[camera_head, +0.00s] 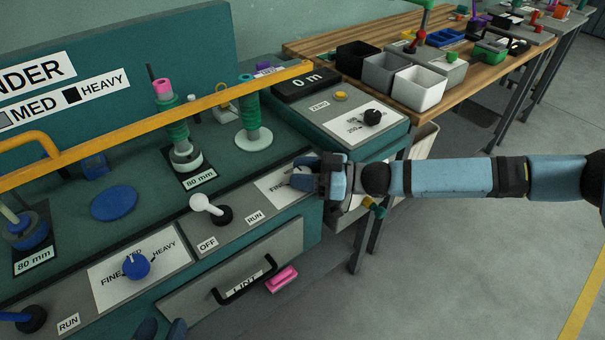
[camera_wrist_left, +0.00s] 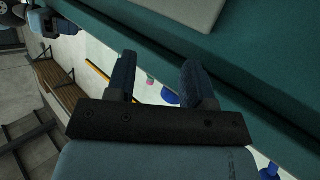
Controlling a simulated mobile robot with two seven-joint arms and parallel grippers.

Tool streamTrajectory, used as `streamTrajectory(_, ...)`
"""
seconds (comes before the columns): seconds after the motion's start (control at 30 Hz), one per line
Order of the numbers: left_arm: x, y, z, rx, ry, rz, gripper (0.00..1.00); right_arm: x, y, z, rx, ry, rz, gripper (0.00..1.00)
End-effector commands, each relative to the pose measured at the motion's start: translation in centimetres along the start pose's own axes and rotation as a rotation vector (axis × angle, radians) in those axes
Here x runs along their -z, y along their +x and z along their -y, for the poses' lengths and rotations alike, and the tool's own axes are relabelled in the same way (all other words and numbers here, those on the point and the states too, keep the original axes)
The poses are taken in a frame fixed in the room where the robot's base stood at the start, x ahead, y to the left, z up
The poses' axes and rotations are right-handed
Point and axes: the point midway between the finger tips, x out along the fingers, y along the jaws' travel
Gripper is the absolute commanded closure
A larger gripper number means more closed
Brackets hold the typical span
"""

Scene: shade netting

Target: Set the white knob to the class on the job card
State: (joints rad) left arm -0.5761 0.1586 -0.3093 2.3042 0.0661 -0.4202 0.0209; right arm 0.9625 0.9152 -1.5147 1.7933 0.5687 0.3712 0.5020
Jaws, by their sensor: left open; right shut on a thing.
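My right gripper (camera_head: 303,178) reaches in from the right and is shut at the right-hand dial plate (camera_head: 272,189) on the grey panel. Its fingers cover the white knob there, so I cannot see the knob's pointer, and most of the plate's lettering is hidden. My left gripper (camera_head: 161,330) shows only its fingertips at the bottom edge. In the left wrist view it (camera_wrist_left: 157,70) is open and empty. A wall sign (camera_head: 75,92) shows MED and HEAVY with colour squares. I cannot make out a job card.
A white lever (camera_head: 208,205) stands between OFF and RUN labels. A blue knob (camera_head: 137,265) sits on the left dial plate. A yellow bar (camera_head: 190,108) crosses above the deck. A drawer handle (camera_head: 245,282) juts out below, beside a pink block (camera_head: 282,278). Floor to the right is clear.

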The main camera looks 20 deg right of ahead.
Motion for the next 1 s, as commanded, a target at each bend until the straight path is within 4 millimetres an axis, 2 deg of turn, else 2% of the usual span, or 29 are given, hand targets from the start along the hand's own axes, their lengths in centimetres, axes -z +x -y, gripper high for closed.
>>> streamTrajectory(0.33, 0.0, 0.0, 0.0, -0.001, 0.0, -0.001, 0.52, 0.2, 0.1, 0.0, 0.002, 0.0, -0.004, 0.81)
streamTrajectory(0.37, 0.0, 0.0, 0.0, -0.001, 0.0, -0.001, 0.52, 0.2, 0.1, 0.0, 0.002, 0.0, -0.004, 0.52)
streamTrajectory(0.4, 0.0, 0.0, 0.0, -0.001, 0.0, -0.001, 0.52, 0.2, 0.1, 0.0, 0.002, 0.0, -0.004, 0.43)
streamTrajectory(0.47, 0.0, 0.0, 0.0, -0.001, 0.0, -0.001, 0.52, 0.1, 0.1, 0.0, 0.002, 0.0, -0.003, 0.31)
streamTrajectory(0.8, 0.1, 0.0, 0.0, -0.001, 0.001, 0.001, 0.52, 0.1, -0.3, 0.0, 0.001, 0.0, -0.001, 0.31)
streamTrajectory(0.87, 0.2, -0.1, 0.0, 0.0, 0.002, 0.004, 0.52, 0.1, -0.9, 0.0, 0.0, 0.0, -0.001, 0.31)
streamTrajectory(1.0, -0.1, -0.2, 0.2, 0.009, 0.008, 0.036, 0.52, 0.2, -3.3, -0.1, -0.001, -0.001, 0.0, 0.31)
